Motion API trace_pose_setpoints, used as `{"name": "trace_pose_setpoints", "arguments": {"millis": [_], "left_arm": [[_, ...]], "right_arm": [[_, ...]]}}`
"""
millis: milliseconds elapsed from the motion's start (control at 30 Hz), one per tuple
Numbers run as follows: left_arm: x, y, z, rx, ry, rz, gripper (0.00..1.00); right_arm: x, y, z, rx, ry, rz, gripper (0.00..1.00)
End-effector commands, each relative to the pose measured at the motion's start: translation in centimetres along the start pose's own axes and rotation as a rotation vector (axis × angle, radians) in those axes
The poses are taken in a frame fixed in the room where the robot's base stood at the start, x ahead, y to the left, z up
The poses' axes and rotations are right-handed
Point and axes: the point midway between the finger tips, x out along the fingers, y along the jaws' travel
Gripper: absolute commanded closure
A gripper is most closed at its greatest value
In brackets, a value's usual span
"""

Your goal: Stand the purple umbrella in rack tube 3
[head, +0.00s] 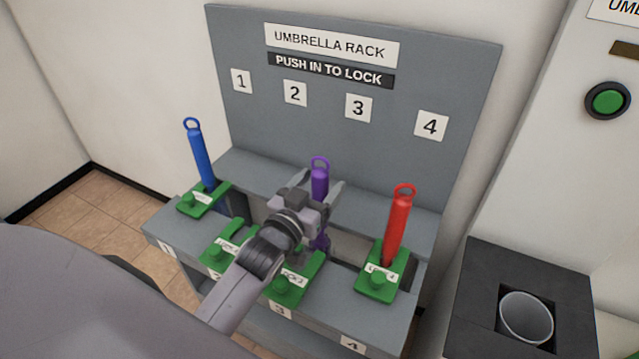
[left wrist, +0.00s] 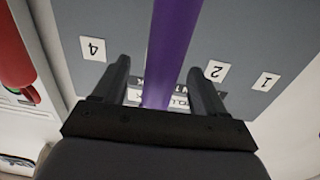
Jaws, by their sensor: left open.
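The purple umbrella (head: 319,180) stands upright at the rack (head: 470,60), at slot 3 behind the green lock 3 (head: 290,285). Its top loop and upper shaft show above my gripper, and a short piece shows below it. My left gripper (head: 320,190) is open around the umbrella shaft. In the left wrist view the purple shaft (left wrist: 168,50) runs between the two spread fingers (left wrist: 160,85), with gaps on both sides. My gripper and forearm hide part of the umbrella and of tube 3. My right gripper is not in view.
A blue umbrella (head: 200,155) stands at slot 1 and a red umbrella (head: 397,225) at slot 4, close to the right of my gripper. Slot 2's green lock (head: 225,250) has no umbrella. A dark stand with a grey cup (head: 525,318) and a green button (head: 607,101) are at the right.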

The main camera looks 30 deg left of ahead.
Motion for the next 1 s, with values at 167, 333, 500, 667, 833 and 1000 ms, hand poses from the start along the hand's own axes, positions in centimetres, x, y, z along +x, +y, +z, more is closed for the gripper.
{"name": "trace_pose_setpoints", "arguments": {"millis": [167,333,500,667,833,1000], "left_arm": [[-2.2,0.0,-0.1,-0.001,-0.001,0.000,0.28],[-4.5,0.0,-0.1,-0.002,0.000,0.000,0.28],[-6.1,0.0,-0.1,-0.001,0.002,0.000,0.28],[-6.7,0.0,-0.2,-0.001,0.004,0.000,0.28],[-6.8,0.0,-0.2,0.000,0.004,0.000,0.28],[-6.7,0.0,-0.2,-0.001,0.004,0.000,0.28]], "right_arm": [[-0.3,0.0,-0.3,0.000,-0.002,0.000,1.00],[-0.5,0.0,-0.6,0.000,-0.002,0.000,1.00],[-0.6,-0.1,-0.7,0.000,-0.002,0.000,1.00],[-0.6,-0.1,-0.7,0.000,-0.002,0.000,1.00],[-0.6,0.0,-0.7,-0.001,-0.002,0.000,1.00],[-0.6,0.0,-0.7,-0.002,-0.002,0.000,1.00]]}}
